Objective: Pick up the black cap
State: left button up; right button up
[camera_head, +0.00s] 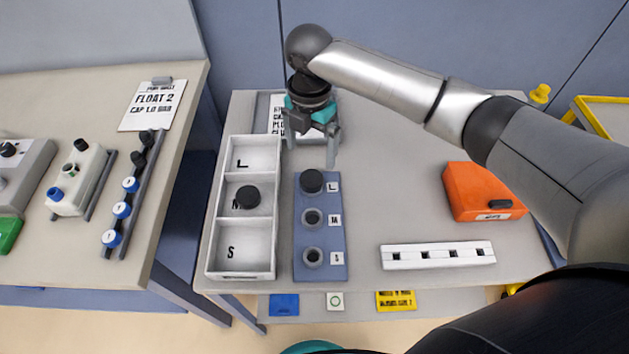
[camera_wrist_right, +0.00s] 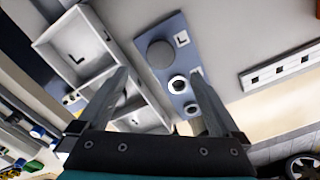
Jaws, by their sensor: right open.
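One black cap (camera_head: 247,197) lies in the M compartment of the white tray (camera_head: 213,235). Another black cap (camera_head: 311,181) sits at the L position of the blue block (camera_head: 303,236); it shows as a dark disc in the right wrist view (camera_wrist_right: 160,53). The M and S positions of the block show dark openings with rings. My right gripper (camera_head: 312,150) is open and empty, fingers pointing down just behind the cap on the block. In the wrist view its fingers (camera_wrist_right: 160,78) spread to either side below that cap. My left gripper is not in view.
An orange case (camera_head: 480,185) and a white slotted bar (camera_head: 438,255) stand right of the block. A sign (camera_head: 276,115) is partly hidden behind my gripper. A left table (camera_head: 165,170) holds devices and blue-capped parts. The grey tabletop between block and case is clear.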

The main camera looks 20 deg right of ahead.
aim_at(312, 178)
notch_tip(312, 178, down, 9)
jog(key=shift+f+b, duration=0.1)
jog(key=shift+b, duration=0.4)
jog(key=shift+c, duration=0.2)
jog(key=c, duration=1.5)
